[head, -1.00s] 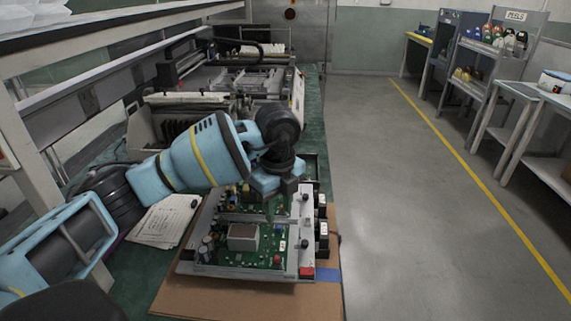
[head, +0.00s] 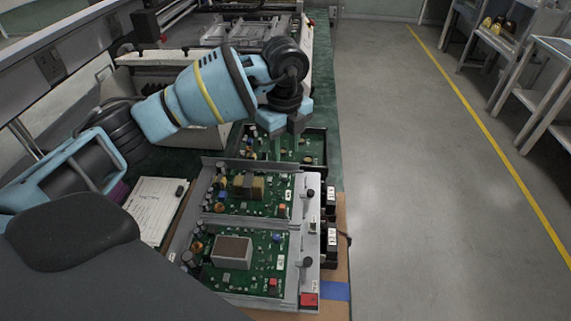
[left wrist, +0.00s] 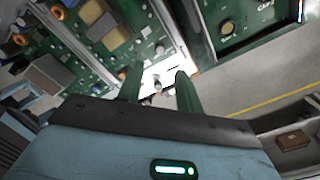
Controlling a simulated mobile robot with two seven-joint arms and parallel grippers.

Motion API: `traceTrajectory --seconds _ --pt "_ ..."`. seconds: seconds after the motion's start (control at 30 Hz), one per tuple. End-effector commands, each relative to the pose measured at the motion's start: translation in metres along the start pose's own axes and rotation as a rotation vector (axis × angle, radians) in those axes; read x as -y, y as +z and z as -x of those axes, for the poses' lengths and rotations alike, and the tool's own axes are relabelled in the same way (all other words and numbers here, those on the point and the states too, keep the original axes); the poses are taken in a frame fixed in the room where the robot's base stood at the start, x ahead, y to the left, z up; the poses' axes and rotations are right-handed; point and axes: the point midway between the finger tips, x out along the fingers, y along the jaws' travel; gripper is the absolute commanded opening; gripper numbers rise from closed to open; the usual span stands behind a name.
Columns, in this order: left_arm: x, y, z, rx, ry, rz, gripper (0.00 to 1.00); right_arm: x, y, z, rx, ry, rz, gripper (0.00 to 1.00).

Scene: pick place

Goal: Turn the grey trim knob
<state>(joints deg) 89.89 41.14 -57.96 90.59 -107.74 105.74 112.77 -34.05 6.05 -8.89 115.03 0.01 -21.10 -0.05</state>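A metal-framed unit with green circuit boards (head: 303,232) lies on the bench. Two dark knobs (head: 310,193) stand along its right-hand metal strip. I cannot tell for sure which part is the grey trim knob. My left gripper (head: 277,148) points down by the far edge of the unit. In the left wrist view its two green fingers (left wrist: 157,86) are apart, with a gap between them. A small greyish part shows in that gap, beyond the tips and too small to identify. Nothing is visibly held. My right gripper is not in view.
A second green board (head: 310,147) lies behind the unit. Black connectors (head: 329,236) line the unit's right side. A paper sheet (head: 153,207) lies to the left. A brown mat (head: 342,215) is under the unit.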

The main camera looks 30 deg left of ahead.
Motion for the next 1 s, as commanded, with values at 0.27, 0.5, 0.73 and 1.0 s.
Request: traceTrajectory --seconds 0.27,0.5,0.73,1.0 --pt "-0.001 0.000 -0.026 -0.001 0.005 0.001 0.36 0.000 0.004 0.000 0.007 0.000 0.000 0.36" --pt "-0.001 0.000 -0.061 0.000 0.004 0.000 0.36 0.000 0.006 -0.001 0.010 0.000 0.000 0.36" --pt "0.000 0.000 -0.077 0.000 0.001 0.000 0.36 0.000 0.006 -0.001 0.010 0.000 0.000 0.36" --pt "0.000 0.000 -0.078 0.000 0.000 0.000 0.36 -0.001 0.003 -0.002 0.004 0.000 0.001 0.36"
